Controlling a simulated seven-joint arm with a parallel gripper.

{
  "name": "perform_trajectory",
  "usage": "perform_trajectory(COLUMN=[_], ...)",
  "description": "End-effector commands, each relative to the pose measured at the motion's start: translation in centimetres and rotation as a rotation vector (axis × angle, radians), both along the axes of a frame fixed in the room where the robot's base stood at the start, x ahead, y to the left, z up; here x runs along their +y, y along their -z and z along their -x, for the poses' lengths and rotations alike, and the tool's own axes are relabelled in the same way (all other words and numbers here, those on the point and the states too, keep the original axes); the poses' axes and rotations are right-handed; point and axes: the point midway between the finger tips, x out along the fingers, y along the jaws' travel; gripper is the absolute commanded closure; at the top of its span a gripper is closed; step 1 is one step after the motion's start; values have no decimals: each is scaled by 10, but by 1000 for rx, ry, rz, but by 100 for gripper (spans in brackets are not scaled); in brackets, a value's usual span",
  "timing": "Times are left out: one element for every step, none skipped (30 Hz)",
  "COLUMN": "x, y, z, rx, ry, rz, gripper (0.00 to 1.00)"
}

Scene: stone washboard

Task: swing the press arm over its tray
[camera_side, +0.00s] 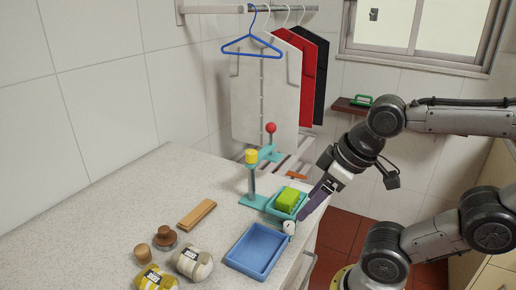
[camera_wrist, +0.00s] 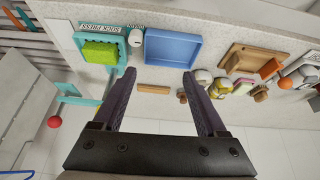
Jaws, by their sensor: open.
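The press has a grey post with a yellow cap (camera_side: 251,156) on a teal foot. Its teal press arm (camera_side: 269,154) points toward the wall rack, off to the side of its tray, and carries a red ball knob (camera_side: 271,128). The knob also shows in the wrist view (camera_wrist: 54,122), left of my fingers. The teal tray (camera_side: 300,213) holds a green block (camera_side: 288,197); the block shows in the wrist view (camera_wrist: 100,53) too. My gripper (camera_side: 303,218) is open and empty beside the tray's right side, apart from the knob. The post is largely hidden in the wrist view.
A blue tray (camera_side: 259,251) lies in front of the press. A wooden block (camera_side: 197,215), brown knobs and wrapped bundles lie to the left. A blue hanger (camera_side: 252,47) and hanging garments are behind. The counter's back left is clear.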

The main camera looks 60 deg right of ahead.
Motion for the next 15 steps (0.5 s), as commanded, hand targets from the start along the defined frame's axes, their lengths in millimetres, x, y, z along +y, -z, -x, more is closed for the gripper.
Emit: perform_trajectory(x=[0,0,0,0,0,-1,-2,-4,-6,-8,-10,-13,-16,-19,-23], y=[-2,-9,-20,-28,-37,-50,-59,-69,-82,-91,-100,-112,-120,-129,-139], z=[3,4,3,1,-2,-6,-10,-15,-22,-27,-34,-43,-50,-58,-69], rx=[18,22,24,30,39,54,66,79,98,113,128,148,165,181,204], ry=[-25,-46,-72,-91,-110,-131,-147,-161,-180,-191,-202,-218,-227,-236,-248], rz=[12,23,35,45,54,66,75,82,92,99,105,112,117,120,123], gripper=[29,29,29,29,29,29,29,29,29,29,29,29,29,29,29])
